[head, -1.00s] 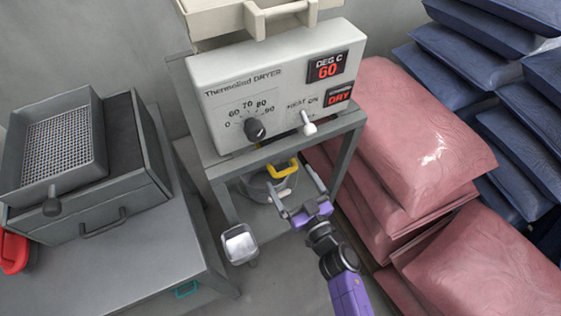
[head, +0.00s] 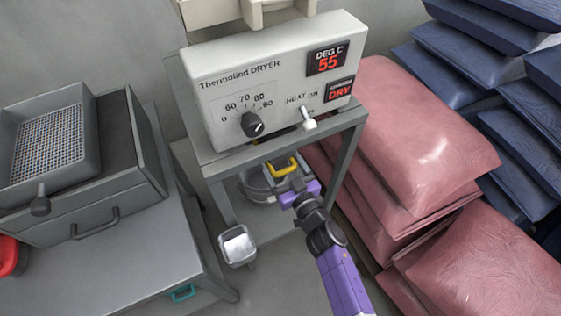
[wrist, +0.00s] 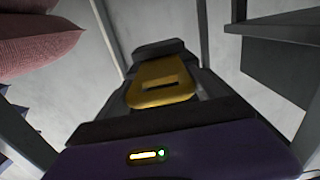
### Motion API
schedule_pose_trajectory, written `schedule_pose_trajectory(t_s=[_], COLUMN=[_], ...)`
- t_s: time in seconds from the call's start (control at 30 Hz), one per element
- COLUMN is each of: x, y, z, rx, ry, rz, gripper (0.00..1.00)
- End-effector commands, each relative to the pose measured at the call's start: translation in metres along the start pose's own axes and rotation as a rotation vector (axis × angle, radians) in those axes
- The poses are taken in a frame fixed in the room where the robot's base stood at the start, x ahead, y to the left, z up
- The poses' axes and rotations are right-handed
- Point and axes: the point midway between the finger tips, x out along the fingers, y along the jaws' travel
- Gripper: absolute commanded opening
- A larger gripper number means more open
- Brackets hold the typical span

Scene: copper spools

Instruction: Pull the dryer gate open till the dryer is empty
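The white dryer (head: 275,85) stands on a grey frame, its displays reading 55 and DRY. A yellow gate handle (head: 284,166) shows below the dryer, between the frame's legs. My gripper (head: 284,180) reaches in under the dryer from the lower right. In the wrist view the yellow handle (wrist: 160,82) lies between my dark fingers, which close in on both its sides; my gripper looks shut on it. A round grey container (head: 252,188) sits below the handle, partly hidden by my gripper. The gate itself and any contents of the dryer are hidden.
Pink sacks (head: 420,150) are stacked close to the right of the frame, with blue sacks (head: 520,120) behind. A small metal scoop (head: 238,246) is at the frame's front left. A grey cabinet (head: 110,260) with a sieve tray (head: 50,140) stands left.

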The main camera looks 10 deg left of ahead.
Motion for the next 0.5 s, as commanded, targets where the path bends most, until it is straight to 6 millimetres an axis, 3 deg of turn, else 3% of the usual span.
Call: schedule_pose_trajectory(t_s=[0.03,0.3,0.5], x=[0.0,0.0,-0.016], y=[0.0,0.0,0.001], z=[0.0,0.0,-0.003], rx=[0.0,0.0,0.002], ry=[0.0,0.0,-0.003], rz=[0.0,0.0,0.001], gripper=[0.54,0.05,0.05])
